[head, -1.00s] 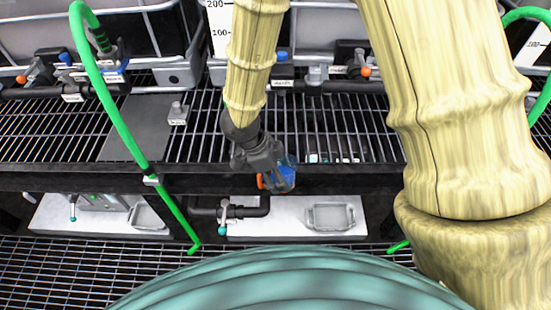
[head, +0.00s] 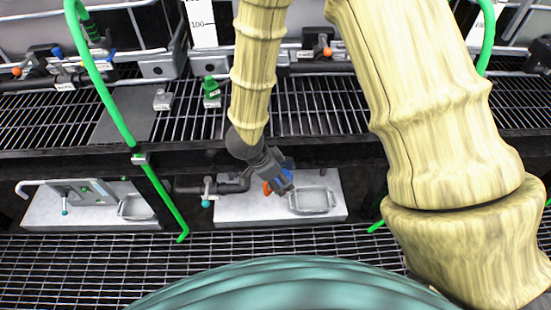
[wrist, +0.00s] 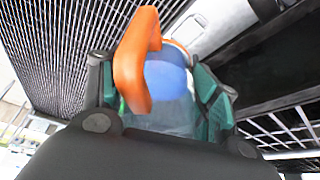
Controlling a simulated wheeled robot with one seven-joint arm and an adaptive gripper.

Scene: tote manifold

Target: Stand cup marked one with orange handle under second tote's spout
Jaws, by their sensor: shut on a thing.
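The cup with the orange handle (head: 267,189) is held in my gripper (head: 280,180), in front of the middle white slab under the rack. In the wrist view the orange handle (wrist: 138,65) faces the camera, and the cup's clear and blue body (wrist: 168,82) sits between the green-lined fingers. No mark on the cup can be read. My gripper is shut on the cup, which looks tilted. A dark pipe with a teal-tipped valve (head: 207,190) stands left of the cup. I cannot tell which tote's spout it is.
The middle slab (head: 240,208) carries a shallow tray (head: 313,201) just right of the cup. A left slab (head: 90,215) holds another tray (head: 136,207). The rack's dark front beam (head: 80,165) runs above them. A green hose (head: 160,195) hangs between the slabs.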

